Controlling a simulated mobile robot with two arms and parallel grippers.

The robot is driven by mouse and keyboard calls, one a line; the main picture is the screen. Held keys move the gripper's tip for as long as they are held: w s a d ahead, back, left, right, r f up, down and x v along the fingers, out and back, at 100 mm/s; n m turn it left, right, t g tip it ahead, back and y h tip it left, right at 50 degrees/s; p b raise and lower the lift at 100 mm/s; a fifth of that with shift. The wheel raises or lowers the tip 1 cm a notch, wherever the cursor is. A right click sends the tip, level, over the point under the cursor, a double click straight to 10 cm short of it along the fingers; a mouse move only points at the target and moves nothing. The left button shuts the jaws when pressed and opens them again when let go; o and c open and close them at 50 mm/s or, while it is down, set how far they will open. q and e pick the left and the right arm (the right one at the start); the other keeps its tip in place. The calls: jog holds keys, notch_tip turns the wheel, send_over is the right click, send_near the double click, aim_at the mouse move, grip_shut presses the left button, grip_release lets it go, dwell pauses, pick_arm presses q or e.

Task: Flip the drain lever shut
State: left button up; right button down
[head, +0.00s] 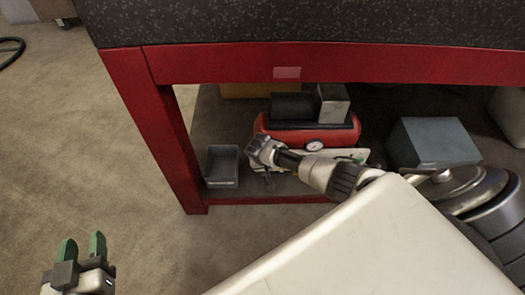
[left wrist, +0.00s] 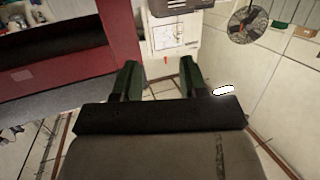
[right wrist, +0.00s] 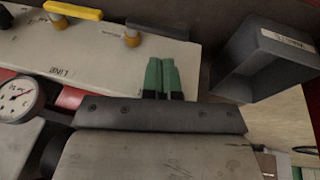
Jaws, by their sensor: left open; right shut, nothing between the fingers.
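A pale valve board (right wrist: 100,62) lies close in front of my right gripper (right wrist: 161,62) in the right wrist view. It carries a yellow lever (right wrist: 74,10) on an orange-collared stem and a second orange-collared valve (right wrist: 133,35) with a dark handle. An upside-down label seems to read "LINE"; no drain label is readable, so I cannot tell which lever is the drain one. The right gripper is shut and empty, its tips over the board's near edge, apart from both levers. In the head view the board (head: 350,154) is partly behind my right arm. My left gripper (head: 82,246) is open and empty, away from the table.
A red compressor (head: 335,135) with a gauge (head: 314,146) stands behind the board on the low shelf. A grey bin (head: 222,167) is left of the right gripper, a blue-grey box (head: 432,142) to the right. The red table frame (head: 165,100) bounds the shelf above and left.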

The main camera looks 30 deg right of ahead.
pick_arm(q)
jog(key=s+a+f+g+y+p, duration=0.1)
jog(key=s+a+f+g+p, duration=0.1)
jog(key=s+g, duration=0.4)
jog(key=s+a+f+g+y+p, duration=0.2)
jog(key=s+a+f+g+p, duration=0.1)
jog(key=s+f+g, duration=0.2)
jog(key=shift+s+a+n+g+p, duration=0.15)
jog(key=shift+s+n+g+p, duration=0.2)
jog(key=shift+s+g, duration=0.35)
pick_arm(e)
jog(key=v, duration=1)
jog(key=shift+r, duration=0.3)
